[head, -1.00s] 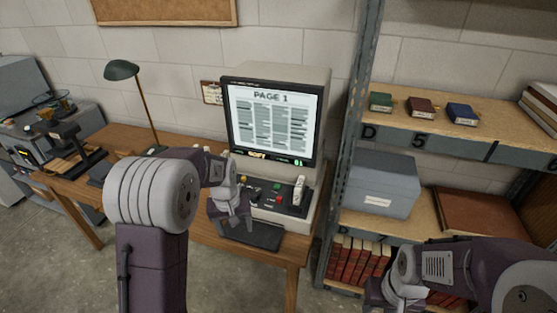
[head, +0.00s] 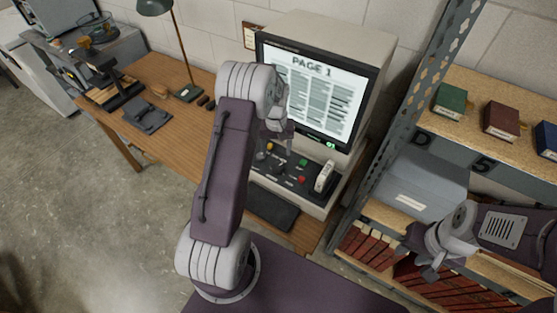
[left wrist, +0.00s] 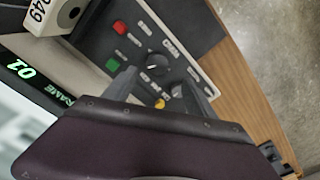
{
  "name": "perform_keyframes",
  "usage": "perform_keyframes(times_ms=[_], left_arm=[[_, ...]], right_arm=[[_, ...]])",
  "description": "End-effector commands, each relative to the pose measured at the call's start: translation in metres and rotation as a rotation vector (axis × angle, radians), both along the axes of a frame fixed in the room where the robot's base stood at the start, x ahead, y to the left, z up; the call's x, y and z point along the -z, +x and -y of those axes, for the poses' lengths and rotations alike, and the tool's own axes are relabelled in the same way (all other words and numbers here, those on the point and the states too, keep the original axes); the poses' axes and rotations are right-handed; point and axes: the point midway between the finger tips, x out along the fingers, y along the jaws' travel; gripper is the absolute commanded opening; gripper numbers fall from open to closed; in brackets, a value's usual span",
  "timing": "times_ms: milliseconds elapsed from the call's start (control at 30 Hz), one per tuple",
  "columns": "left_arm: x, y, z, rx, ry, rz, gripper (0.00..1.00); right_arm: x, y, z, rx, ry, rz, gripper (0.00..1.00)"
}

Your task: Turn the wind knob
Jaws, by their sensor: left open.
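A microfilm reader (head: 318,100) stands on the desk, its screen showing PAGE 1. Its dark control panel (head: 278,178) has a round black knob, seen clearly in the left wrist view (left wrist: 153,65), with a pale pointer mark; I cannot read its label surely. My left gripper (head: 277,140) is over the panel, pointing down. In the left wrist view its two fingertips (left wrist: 160,80) are apart, with the knob showing between them; I cannot tell whether they touch it. My right gripper (head: 430,262) hangs before the shelf, its jaws unclear.
Green (left wrist: 113,64), red (left wrist: 119,27) and yellow (left wrist: 160,103) buttons sit close around the knob. A white handle (head: 325,176) stands at the panel's right. A metal shelf upright (head: 420,90) and grey box (head: 420,185) are to the right. The desk's left part has free room.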

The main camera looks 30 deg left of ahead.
Motion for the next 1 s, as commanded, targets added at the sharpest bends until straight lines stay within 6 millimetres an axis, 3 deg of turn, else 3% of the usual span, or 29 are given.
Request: perform_keyframes(times_ms=[167,500,833,867,1000], left_arm=[[0.02,-0.001,0.001,0.001,-0.002,-0.005,0.65],[0.082,0.0,0.001,0.001,-0.001,-0.002,0.65],[0.091,0.001,0.0,0.001,0.0,0.001,0.65],[0.091,0.001,0.0,0.001,0.0,0.001,0.62],[0.091,0.001,0.0,0.001,0.0,0.001,0.23]], right_arm=[[-0.005,0.0,0.0,0.0,0.0,0.0,0.36],[-0.018,0.0,0.0,0.0,0.0,0.0,0.36],[-0.018,0.0,0.0,0.0,0.0,0.0,0.36],[-0.018,0.0,0.0,0.0,0.0,0.0,0.36],[-0.018,0.0,0.0,0.0,0.0,0.0,0.36]])
